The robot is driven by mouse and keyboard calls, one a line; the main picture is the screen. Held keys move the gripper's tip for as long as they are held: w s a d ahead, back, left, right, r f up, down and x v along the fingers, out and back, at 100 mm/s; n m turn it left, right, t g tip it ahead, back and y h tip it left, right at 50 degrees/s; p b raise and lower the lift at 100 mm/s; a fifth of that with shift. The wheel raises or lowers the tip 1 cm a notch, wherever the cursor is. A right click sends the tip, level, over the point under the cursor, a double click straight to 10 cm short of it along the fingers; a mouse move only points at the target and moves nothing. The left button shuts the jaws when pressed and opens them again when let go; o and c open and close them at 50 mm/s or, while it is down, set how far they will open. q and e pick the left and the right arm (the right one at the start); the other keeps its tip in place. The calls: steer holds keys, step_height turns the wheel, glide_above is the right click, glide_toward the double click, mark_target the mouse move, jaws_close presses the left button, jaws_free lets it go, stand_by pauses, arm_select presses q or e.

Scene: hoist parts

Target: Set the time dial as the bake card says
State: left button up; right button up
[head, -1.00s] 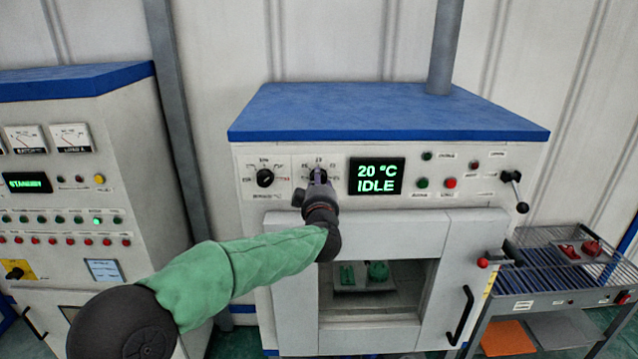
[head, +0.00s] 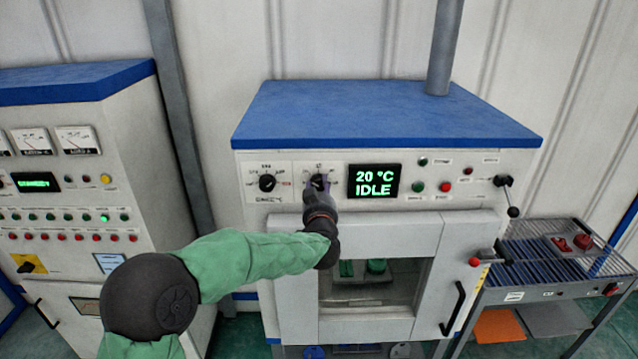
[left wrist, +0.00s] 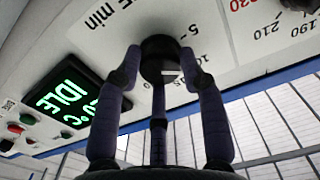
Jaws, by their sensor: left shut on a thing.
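The time dial is a black round knob (left wrist: 160,58) on the oven's white panel, with "min" and a few numbers printed around it. In the head view the dial (head: 319,180) is the right one of two knobs, left of the display, and partly covered by my gripper. My left gripper (head: 319,190) is at it; in the left wrist view its fingers (left wrist: 165,72) are shut on the knob from both sides. A pale mark shows on the knob, but I cannot tell its setting. I cannot make out a bake card. My right gripper is not in view.
The temperature knob (head: 267,183) is just left. The display (head: 375,181) reads 20 °C, IDLE. Below, the oven door (head: 290,285) has a window with green parts behind it. A control cabinet (head: 130,170) stands left, a rack cart (head: 545,250) right.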

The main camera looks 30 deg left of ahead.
arm_select(q)
steer(key=shift+a+r+m+p, duration=0.1)
steer(key=shift+r+m+p, duration=0.2)
steer(key=shift+m, duration=0.2)
steer(key=o, duration=1.2)
steer(key=shift+c, duration=0.2)
steer(key=shift+f, duration=0.15)
steer(key=v, duration=1.2)
steer(key=shift+f, duration=0.1)
